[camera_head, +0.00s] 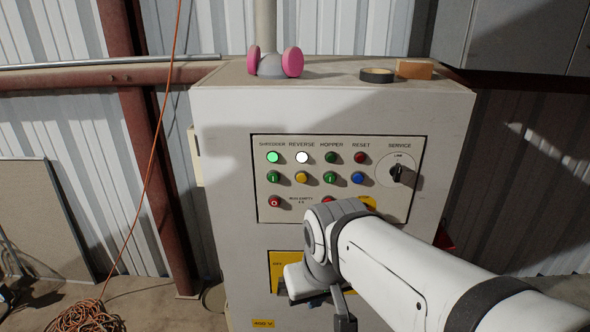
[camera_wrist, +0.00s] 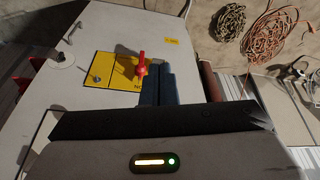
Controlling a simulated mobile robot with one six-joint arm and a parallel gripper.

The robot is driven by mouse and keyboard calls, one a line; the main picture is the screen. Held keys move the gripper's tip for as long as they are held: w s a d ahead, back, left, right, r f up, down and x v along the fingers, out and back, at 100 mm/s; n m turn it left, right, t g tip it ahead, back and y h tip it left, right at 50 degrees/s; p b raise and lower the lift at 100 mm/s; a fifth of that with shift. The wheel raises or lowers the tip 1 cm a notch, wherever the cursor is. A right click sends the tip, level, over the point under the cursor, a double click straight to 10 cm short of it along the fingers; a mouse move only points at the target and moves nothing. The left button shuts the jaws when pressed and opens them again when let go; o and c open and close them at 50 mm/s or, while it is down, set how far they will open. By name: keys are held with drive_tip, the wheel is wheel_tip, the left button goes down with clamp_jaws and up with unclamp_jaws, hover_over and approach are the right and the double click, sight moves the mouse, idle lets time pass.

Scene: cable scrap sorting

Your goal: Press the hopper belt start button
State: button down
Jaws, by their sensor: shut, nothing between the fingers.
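Under the HOPPER label are a dark green lamp (camera_head: 330,157), a green button (camera_head: 329,177) and a red button (camera_head: 327,200), whose lower part is close to my arm's outline. My gripper (camera_head: 343,318) is low in front of the cabinet, below the panel and apart from the green button. In the wrist view its two dark fingers (camera_wrist: 158,86) are together and empty, pointing toward a yellow plate (camera_wrist: 112,72) with a red handle (camera_wrist: 141,66).
The SHREDDER lamp (camera_head: 273,157) and REVERSE lamp (camera_head: 302,157) are lit. A SERVICE switch (camera_head: 396,173) sits at the right. Pink-and-grey ear defenders (camera_head: 270,66), black tape (camera_head: 377,75) and an orange block (camera_head: 414,69) lie on top. An orange cable (camera_head: 85,317) is coiled left.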

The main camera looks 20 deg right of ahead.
sight(330, 178)
drive_tip(key=w+m+t+y+b, duration=0.2)
drive_tip(key=w+m+y+b, duration=0.25)
drive_tip(key=w+m, duration=0.4)
drive_tip(key=w+d+r+m+t+b, duration=0.3)
drive_tip(key=w+d+m+t, duration=0.3)
drive_tip(key=w+d+m, duration=0.3)
drive_tip(key=d, duration=0.3)
drive_tip(key=shift+w+d+r+t, duration=0.15)
drive_tip(key=shift+w+t, duration=0.15)
drive_tip(key=shift+t, duration=0.1)
drive_tip(key=shift+w+d+p, duration=0.2)
drive_tip(key=shift+w+d, duration=0.25)
drive_tip(key=shift+w, duration=0.95)
drive_tip(key=shift+w+d+p, duration=0.15)
drive_tip(key=shift+w+d, duration=0.3)
drive_tip(key=shift+w, duration=0.95)
drive_tip(key=shift+w+d+p, duration=0.2)
drive_tip(key=shift+w+d, duration=0.25)
drive_tip(key=shift+w, duration=0.95)
